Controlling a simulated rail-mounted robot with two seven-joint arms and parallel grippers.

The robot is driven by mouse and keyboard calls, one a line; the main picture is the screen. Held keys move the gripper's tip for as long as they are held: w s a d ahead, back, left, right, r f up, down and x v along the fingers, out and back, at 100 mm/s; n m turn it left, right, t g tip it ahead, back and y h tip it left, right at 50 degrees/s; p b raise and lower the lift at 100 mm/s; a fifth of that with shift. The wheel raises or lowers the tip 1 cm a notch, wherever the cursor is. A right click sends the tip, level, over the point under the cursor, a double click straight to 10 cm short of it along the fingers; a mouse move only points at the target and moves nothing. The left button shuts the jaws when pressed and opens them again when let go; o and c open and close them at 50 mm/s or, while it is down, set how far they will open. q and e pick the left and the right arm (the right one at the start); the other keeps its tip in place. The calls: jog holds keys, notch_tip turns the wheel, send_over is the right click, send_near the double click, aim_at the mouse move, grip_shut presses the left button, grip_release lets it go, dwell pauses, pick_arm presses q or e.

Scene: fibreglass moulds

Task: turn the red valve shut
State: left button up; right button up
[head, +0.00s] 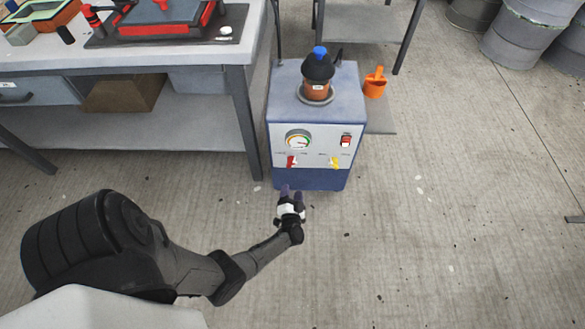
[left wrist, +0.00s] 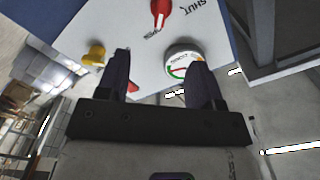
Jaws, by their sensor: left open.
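The red valve (head: 291,161) is a small lever on the white front panel of a blue cabinet (head: 318,181), below the round gauge. In the left wrist view the red valve (left wrist: 160,10) shows at the top edge, partly cut off. The word SHUT is printed beside it, and a smaller label near its end is unreadable. My left gripper (head: 291,190) is in front of the cabinet, below the lever in the head view. In the left wrist view its two fingers (left wrist: 158,60) are apart with nothing between them, clear of the lever. My right gripper is out of view.
A gauge (head: 298,139), a yellow valve (head: 335,162) and a red switch (head: 346,140) share the panel. A blue-capped pot (head: 318,74) stands on top of the cabinet. A workbench (head: 242,110) is close on the left.

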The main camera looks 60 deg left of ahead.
aim_at(292, 166)
pick_arm(q)
jog(key=b+x, duration=0.5)
jog(key=x, duration=0.7)
jog(key=shift+a+f+b, duration=0.1)
jog(key=shift+f+b, duration=0.05)
jog(key=shift+b, duration=0.25)
jog(key=shift+w+a, duration=0.35)
jog(key=shift+a, duration=0.25)
jog(key=c, duration=0.9)
jog(key=shift+o, duration=0.2)
